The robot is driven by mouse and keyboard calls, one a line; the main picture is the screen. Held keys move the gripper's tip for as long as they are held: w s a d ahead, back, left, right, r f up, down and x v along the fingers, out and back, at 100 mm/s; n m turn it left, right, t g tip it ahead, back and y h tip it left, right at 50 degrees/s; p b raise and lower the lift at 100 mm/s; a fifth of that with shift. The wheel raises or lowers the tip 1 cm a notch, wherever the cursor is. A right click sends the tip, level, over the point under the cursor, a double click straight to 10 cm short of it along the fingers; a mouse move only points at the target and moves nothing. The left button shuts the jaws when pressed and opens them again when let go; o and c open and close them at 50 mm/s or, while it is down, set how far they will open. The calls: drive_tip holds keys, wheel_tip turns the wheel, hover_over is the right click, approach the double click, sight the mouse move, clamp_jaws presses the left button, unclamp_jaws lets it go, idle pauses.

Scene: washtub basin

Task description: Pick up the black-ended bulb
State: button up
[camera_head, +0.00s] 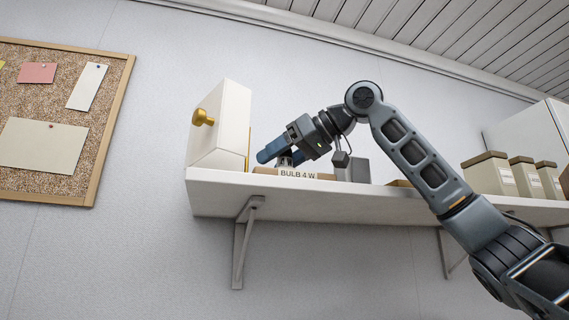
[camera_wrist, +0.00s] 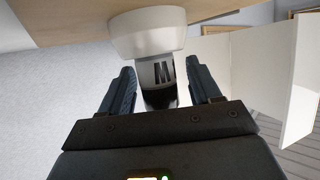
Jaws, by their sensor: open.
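The black-ended bulb (camera_wrist: 155,72) shows in the wrist view, with a wide white part against the wooden surface, a pale band with a dark letter "M", and a black end toward my gripper. My gripper (camera_wrist: 160,85) is open, with one blue-grey finger on each side of the black end. Some space shows between the fingers and the bulb. In the head view my gripper (camera_head: 275,155) is low over the shelf, behind the "BULB 4 W" label (camera_head: 298,175); the bulb is mostly hidden there by the fingers and label.
A white cabinet with a gold knob (camera_head: 203,117) stands on the shelf (camera_head: 225,195) just left of my gripper. A grey box (camera_head: 355,168) stands to its right. Several lidded canisters (camera_head: 490,175) stand farther right. A cork board (camera_head: 65,120) hangs at left.

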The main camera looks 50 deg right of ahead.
drive_tip(key=shift+w, duration=0.1)
drive_tip(key=c, duration=1.1)
drive_tip(key=shift+o, duration=0.2)
